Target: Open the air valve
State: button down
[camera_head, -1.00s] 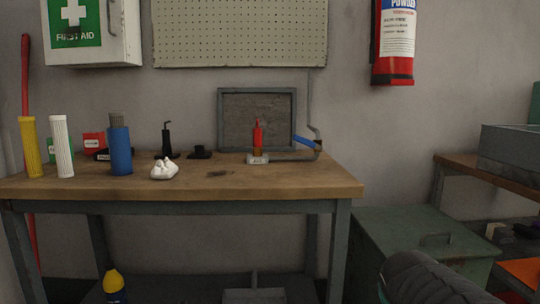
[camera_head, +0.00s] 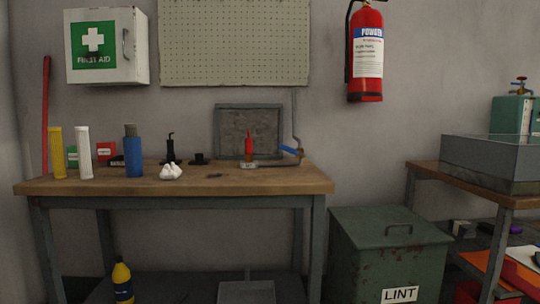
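A blue lever handle (camera_head: 289,150) sits on a grey pipe (camera_head: 296,125) at the right end of the wooden workbench (camera_head: 220,187). The lever slopes slightly, with its free end up and to the left. The pipe comes down the wall and runs left along the bench top to a small pale base (camera_head: 248,165). A red pointed nozzle (camera_head: 249,145) stands upright on that base. The label on the base is too small to read here. My gripper is not in view, and nothing covers the lever.
Bottles and tubes, including a blue one (camera_head: 133,155), stand on the bench's left half beside a white crumpled thing (camera_head: 171,172). A green lint bin (camera_head: 385,250) stands right of the bench. A second table (camera_head: 428,168) holds a grey box (camera_head: 488,160); a red-handled valve (camera_head: 519,82) shows behind it.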

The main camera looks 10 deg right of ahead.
aim_at(295, 151)
jog(key=u, duration=1.6)
jog(key=i, duration=1.15)
jog(key=z, duration=1.35)
